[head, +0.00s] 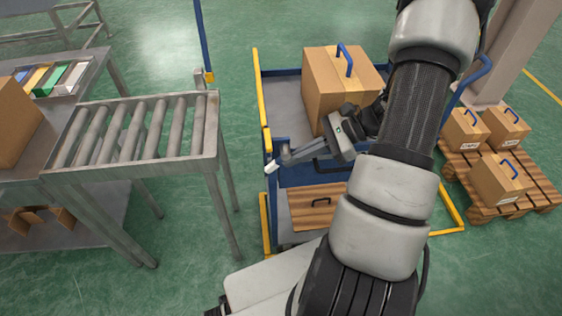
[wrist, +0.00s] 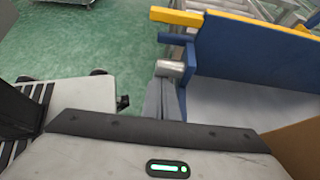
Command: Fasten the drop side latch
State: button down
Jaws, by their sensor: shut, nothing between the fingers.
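The blue cart (head: 275,88) with yellow edges stands in the middle of the head view. Its front drop side (head: 330,175) is a blue panel with a dark handle, partly hidden by my arm. A small pale knob (head: 271,169), which looks like the latch, is at the cart's front left corner. In the wrist view a grey cylinder (wrist: 170,68), likely the same latch, sits beside a blue panel (wrist: 245,55). My gripper (head: 284,157) is shut and empty, its fingertips (wrist: 165,90) close to the latch. I cannot tell whether they touch or how the latch is set.
A carton (head: 325,90) with a blue handle stands on the cart behind my gripper. A roller conveyor (head: 140,140) is to the left. A wooden pallet (head: 535,195) with several cartons is at the right. Green floor is free between conveyor and cart.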

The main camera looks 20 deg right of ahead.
jog(key=p+v, duration=0.1)
jog(key=v, duration=1.1)
jog(key=shift+s+d, duration=0.15)
jog(key=shift+d, duration=0.05)
